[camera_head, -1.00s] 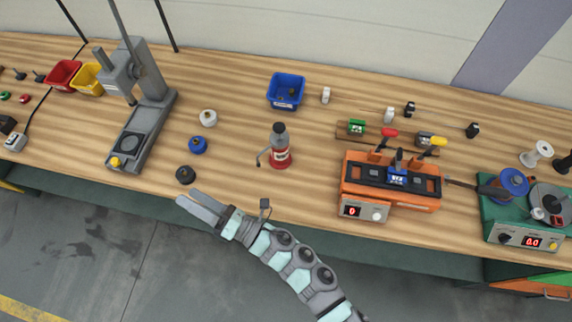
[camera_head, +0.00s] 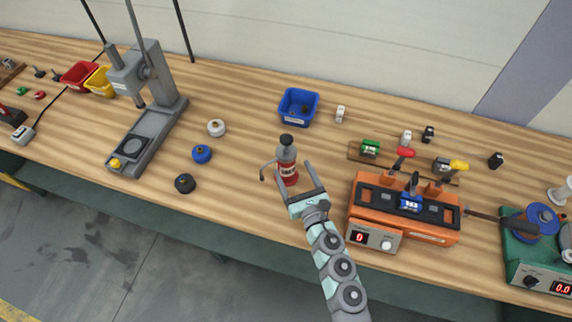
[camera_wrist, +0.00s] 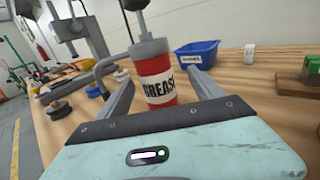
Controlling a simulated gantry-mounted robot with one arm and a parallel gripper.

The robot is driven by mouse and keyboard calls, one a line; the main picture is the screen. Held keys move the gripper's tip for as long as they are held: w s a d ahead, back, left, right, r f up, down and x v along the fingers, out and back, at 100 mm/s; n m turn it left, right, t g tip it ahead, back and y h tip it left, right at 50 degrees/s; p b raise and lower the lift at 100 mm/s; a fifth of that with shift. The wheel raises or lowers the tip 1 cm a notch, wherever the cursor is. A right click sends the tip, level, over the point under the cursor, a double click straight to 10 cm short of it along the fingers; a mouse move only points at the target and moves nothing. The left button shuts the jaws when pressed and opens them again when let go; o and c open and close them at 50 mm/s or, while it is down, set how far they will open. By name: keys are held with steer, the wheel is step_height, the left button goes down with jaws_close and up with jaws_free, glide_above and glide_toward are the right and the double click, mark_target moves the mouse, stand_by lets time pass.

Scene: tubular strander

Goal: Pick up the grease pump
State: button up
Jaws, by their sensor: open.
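The grease pump is a red canister with a white label reading GREASE, a grey top and a bent spout. In the head view the grease pump (camera_head: 287,160) stands upright on the bench, left of the orange machine. My gripper (camera_head: 296,177) is open, with one finger on each side of the pump's front. In the wrist view the grease pump (camera_wrist: 154,74) stands ahead between the two open fingers. Its spout reaches left over the left finger. I cannot tell whether either finger touches it.
The orange machine (camera_head: 438,234) with levers stands close on the right. A blue bin (camera_head: 299,118) is behind the pump. A grey press (camera_head: 150,125) and several small knobs, one blue (camera_head: 202,154), are to the left. The bench in front of the knobs is clear.

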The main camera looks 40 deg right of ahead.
mark_target(289, 170)
steer(key=w, duration=0.2)
steer(key=w+d, duration=0.1)
steer(key=w, duration=0.1)
steer(key=shift+f+p, duration=0.3)
steer(key=shift+p, duration=0.05)
steer(key=shift+w+d+f, duration=0.15)
steer(key=shift+w, duration=0.3)
steer(key=shift+c, duration=0.4)
jaws_close()
